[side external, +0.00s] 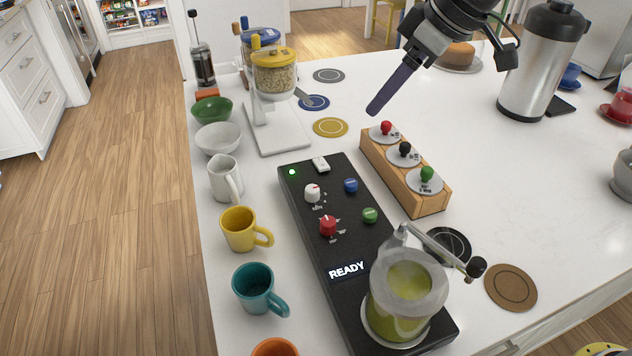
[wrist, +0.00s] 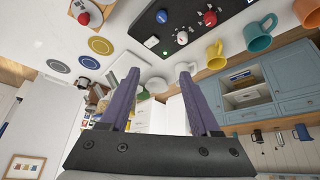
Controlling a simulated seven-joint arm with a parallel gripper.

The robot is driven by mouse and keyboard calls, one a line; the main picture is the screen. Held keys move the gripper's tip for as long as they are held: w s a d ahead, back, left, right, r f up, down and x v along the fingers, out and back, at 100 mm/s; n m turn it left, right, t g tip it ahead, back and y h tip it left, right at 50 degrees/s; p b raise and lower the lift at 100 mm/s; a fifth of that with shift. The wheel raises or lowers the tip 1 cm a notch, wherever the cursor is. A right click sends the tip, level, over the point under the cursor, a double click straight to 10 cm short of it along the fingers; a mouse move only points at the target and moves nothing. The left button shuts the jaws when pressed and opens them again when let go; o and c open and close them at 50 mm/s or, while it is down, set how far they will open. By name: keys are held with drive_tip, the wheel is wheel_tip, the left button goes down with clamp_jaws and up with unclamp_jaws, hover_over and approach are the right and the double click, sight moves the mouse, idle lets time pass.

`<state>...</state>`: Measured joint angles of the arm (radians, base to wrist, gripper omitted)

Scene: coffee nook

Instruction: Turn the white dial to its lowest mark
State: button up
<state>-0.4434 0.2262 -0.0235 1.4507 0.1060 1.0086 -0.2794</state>
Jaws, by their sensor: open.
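The white dial (side external: 312,193) sits on the black control panel (side external: 335,262), above and left of the red dial (side external: 328,226). Small marks lie around its lower side, too small to read. In the wrist view the white dial (wrist: 182,38) is near the top, beside the red dial (wrist: 210,18). My gripper (side external: 375,108) is in the air above the counter, up and right of the panel and apart from the dial. In the wrist view its two purple fingers (wrist: 158,85) are spread with nothing between them.
A wooden block with red, black and green knobs (side external: 428,206) stands right of the panel. A juicer-like jar (side external: 408,300) stands at the panel's near end. Mugs, including a yellow mug (side external: 243,230), line the left edge. A white switch (side external: 320,164) and green light are on the panel.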

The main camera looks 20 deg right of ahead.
sight(312, 188)
drive_tip(key=shift+n+g, duration=0.6)
drive_tip(key=a+x, duration=0.1)
drive_tip(key=x, duration=0.6)
drive_tip(key=s+a+x, duration=0.1)
drive_tip(key=x, duration=0.6)
drive_tip(key=s+a+x, duration=0.1)
drive_tip(key=x, duration=0.6)
drive_tip(key=shift+a+r, duration=0.35)
clamp_jaws()
